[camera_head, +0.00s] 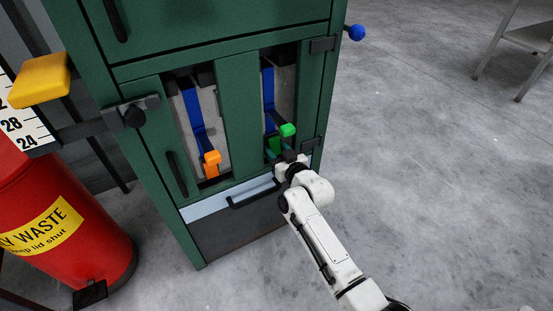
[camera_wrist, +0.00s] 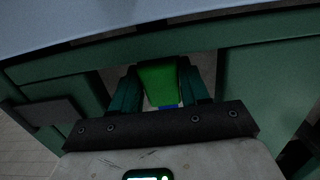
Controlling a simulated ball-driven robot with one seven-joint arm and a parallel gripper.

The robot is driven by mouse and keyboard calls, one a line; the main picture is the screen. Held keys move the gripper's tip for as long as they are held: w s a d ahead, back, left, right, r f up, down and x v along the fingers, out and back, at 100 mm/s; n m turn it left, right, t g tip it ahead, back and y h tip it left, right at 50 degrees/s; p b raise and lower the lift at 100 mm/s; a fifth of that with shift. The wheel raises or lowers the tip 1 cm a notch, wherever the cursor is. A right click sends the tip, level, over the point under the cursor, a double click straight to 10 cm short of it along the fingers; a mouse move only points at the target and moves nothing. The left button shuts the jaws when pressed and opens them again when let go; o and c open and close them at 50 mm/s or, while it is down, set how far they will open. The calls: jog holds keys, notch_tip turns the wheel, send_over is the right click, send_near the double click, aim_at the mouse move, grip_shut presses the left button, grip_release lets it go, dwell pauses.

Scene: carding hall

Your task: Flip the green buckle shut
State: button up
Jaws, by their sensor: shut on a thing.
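The green buckle (camera_head: 287,130) is at the lower end of a blue strap (camera_head: 268,92) in the right opening of the green cabinet. My gripper (camera_head: 276,147) reaches into that opening from the lower right, beside the buckle. In the wrist view my gripper (camera_wrist: 159,72) has its two dark teal fingers on either side of the green buckle (camera_wrist: 158,84), shut on it. A bit of blue strap (camera_wrist: 168,106) shows below the buckle. The buckle's hinge and lower part are hidden by my gripper, so I cannot tell how far it is turned.
An orange buckle (camera_head: 211,158) hangs on another blue strap in the left opening. The green cabinet (camera_head: 238,120) has a dark handle (camera_head: 254,191) below the openings. A red bin (camera_head: 60,225) stands at left.

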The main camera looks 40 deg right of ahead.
jog(key=shift+b, duration=0.55)
jog(key=o, duration=1)
jog(key=shift+c, duration=0.2)
jog(key=shift+f, duration=0.1)
jog(key=b+v, duration=0.1)
jog(key=v, duration=0.9)
jog(key=shift+s, duration=0.35)
jog(key=shift+a+f, duration=0.1)
